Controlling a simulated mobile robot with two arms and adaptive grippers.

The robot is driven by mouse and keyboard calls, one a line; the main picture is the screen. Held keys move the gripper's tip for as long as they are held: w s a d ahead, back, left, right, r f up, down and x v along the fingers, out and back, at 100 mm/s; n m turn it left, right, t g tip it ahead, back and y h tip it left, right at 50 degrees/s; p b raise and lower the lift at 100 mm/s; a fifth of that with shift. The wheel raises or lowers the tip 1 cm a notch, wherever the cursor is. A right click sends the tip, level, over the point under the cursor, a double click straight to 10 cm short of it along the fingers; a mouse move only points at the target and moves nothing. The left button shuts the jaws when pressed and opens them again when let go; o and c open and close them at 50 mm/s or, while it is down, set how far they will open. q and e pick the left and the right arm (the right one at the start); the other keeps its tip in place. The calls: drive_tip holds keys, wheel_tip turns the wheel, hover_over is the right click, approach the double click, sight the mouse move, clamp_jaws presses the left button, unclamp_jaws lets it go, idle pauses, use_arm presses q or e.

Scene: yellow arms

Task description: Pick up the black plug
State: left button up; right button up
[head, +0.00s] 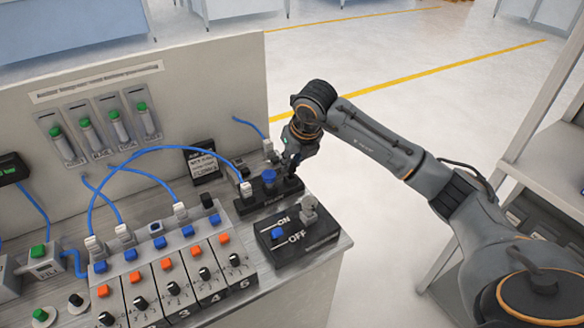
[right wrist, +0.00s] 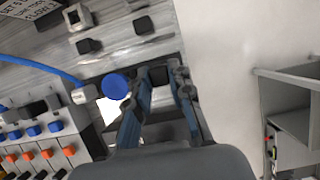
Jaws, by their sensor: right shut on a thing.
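My right gripper (head: 291,162) reaches down from the right to the right end of a black socket strip on the bench. In the right wrist view, its two fingers (right wrist: 159,78) stand on either side of a small black plug (right wrist: 158,74) and are closed on it. The plug appears to be at the strip; whether it is seated or lifted I cannot tell. In the head view, the gripper hides the plug. My left gripper is not in view.
A blue round knob (head: 269,176) stands just left of the gripper, and a white plug (head: 246,188) with a blue cable is beside it. A black ON/OFF box (head: 297,235) is in front. A grey panel (head: 200,85) rises behind. Open floor lies to the right.

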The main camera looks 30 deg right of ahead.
drive_tip(key=s+a+r+b, duration=0.2)
drive_tip(key=s+a+r, duration=0.4)
drive_tip(key=s+r, duration=0.5)
drive_tip(key=shift+s+a+b, duration=0.15)
drive_tip(key=shift+s+b, duration=0.15)
drive_tip(key=shift+s, duration=0.5)
